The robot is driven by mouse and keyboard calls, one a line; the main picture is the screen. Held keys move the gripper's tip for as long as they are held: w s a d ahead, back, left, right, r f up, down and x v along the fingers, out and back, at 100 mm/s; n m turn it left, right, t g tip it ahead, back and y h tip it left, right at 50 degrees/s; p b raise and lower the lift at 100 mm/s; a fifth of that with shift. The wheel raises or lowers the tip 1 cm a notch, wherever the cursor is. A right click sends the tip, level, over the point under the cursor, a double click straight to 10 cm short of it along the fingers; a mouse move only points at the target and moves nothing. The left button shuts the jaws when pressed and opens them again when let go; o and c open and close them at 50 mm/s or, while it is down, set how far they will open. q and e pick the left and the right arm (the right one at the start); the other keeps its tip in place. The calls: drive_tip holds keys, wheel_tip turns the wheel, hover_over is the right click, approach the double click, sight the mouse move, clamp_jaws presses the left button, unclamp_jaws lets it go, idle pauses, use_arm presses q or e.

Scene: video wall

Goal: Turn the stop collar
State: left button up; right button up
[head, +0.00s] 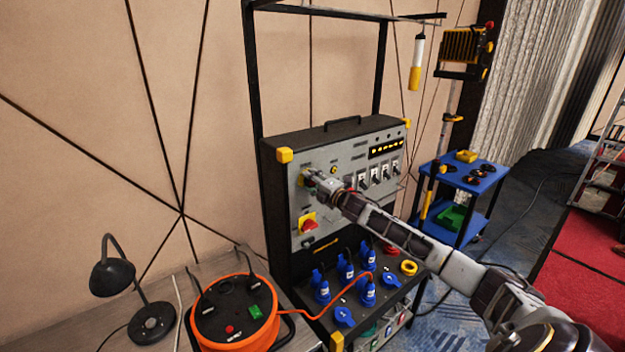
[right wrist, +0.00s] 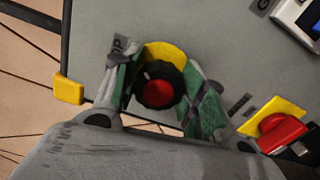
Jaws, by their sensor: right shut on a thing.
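The stop collar (right wrist: 172,76) is a dark round ring around a red button (right wrist: 158,94), mounted on a yellow plate (right wrist: 172,54) on the grey panel. In the right wrist view my right gripper (right wrist: 163,93) has its two green-padded fingers on either side of the collar, shut on it. In the head view the right gripper (head: 309,177) reaches the upper left of the panel front and hides most of the collar. My left gripper is not in view.
A red rotary switch on a yellow plate (head: 308,225) sits below the collar. Blue sockets and plugs (head: 345,268) crowd the lower shelf. An orange cable reel (head: 234,312) and a black lamp (head: 113,277) stand at left. A blue cart (head: 462,215) stands at right.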

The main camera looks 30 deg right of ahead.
drive_tip(key=shift+m, duration=0.5)
drive_tip(key=o, duration=1)
drive_tip(key=shift+w, duration=0.1)
drive_tip(key=shift+o, duration=0.2)
drive_tip(key=shift+f, duration=0.1)
drive_tip(key=shift+s, duration=0.2)
